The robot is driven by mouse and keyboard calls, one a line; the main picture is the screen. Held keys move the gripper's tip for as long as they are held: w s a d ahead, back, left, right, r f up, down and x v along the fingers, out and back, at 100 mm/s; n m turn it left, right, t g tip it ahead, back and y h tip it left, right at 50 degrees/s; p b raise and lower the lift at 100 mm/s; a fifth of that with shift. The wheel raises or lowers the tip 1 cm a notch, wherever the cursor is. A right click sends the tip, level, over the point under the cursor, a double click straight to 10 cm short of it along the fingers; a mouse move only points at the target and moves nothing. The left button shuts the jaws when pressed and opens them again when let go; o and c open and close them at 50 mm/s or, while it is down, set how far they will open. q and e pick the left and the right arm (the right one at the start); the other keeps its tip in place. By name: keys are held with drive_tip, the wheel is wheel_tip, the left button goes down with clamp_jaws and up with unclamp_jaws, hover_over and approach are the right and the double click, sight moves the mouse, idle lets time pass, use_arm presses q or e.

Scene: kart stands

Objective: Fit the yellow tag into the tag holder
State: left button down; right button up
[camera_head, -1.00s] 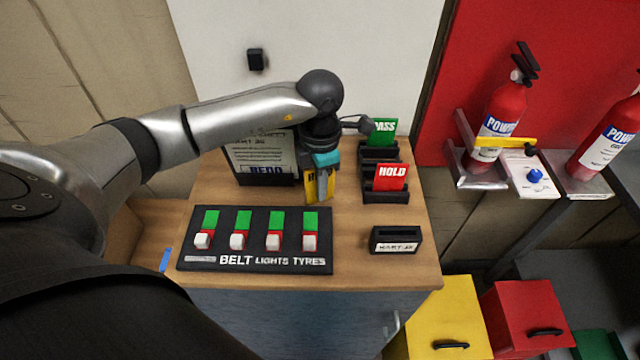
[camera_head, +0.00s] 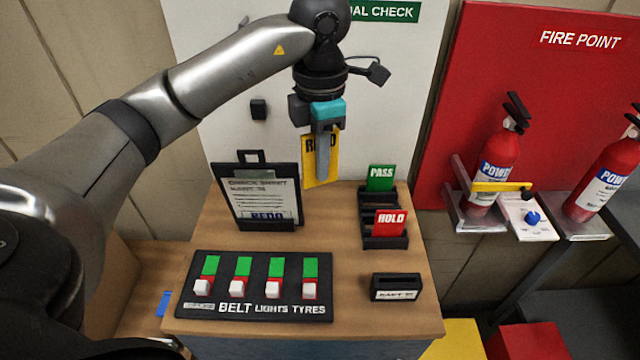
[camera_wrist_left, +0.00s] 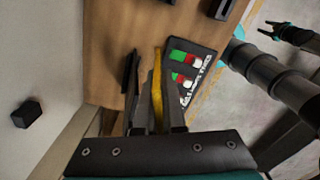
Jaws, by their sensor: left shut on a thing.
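The yellow tag (camera_head: 321,162) hangs upright from my left gripper (camera_head: 322,178), which is shut on it above the back of the wooden cabinet top. In the left wrist view the tag (camera_wrist_left: 157,90) shows edge-on between the fingers; a finger partly covers its lettering in the head view. A small black holder (camera_head: 396,280) with a white label stands at the front right, away from the tag. A black stepped rack (camera_head: 384,242) holds the green PASS tag (camera_head: 381,177) and red HOLD tag (camera_head: 390,222). My right gripper (camera_wrist_left: 266,29) looks open and empty in the wrist view.
A black clipboard stand (camera_head: 257,196) stands at the back left, left of the held tag. A switch panel (camera_head: 262,286) lies at the front left. Bare wood (camera_head: 335,225) lies between stand and rack. Fire extinguishers (camera_head: 494,165) stand off to the right.

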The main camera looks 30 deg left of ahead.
use_arm(q)
drive_tip(key=shift+r, duration=0.95)
drive_tip(key=s+d+f+m+b, duration=0.2)
drive_tip(key=d+f+m+b, duration=0.1)
drive_tip(key=m, duration=1.1)
drive_tip(key=s+d+f+m+b, duration=0.3)
drive_tip(key=d+f+m, duration=0.2)
drive_tip(key=m, duration=0.9)
wheel_tip(320, 180, down, 3)
drive_tip(key=shift+s+d+m, duration=0.2)
drive_tip(key=shift+s+m, duration=0.05)
drive_tip(key=shift+m, duration=0.15)
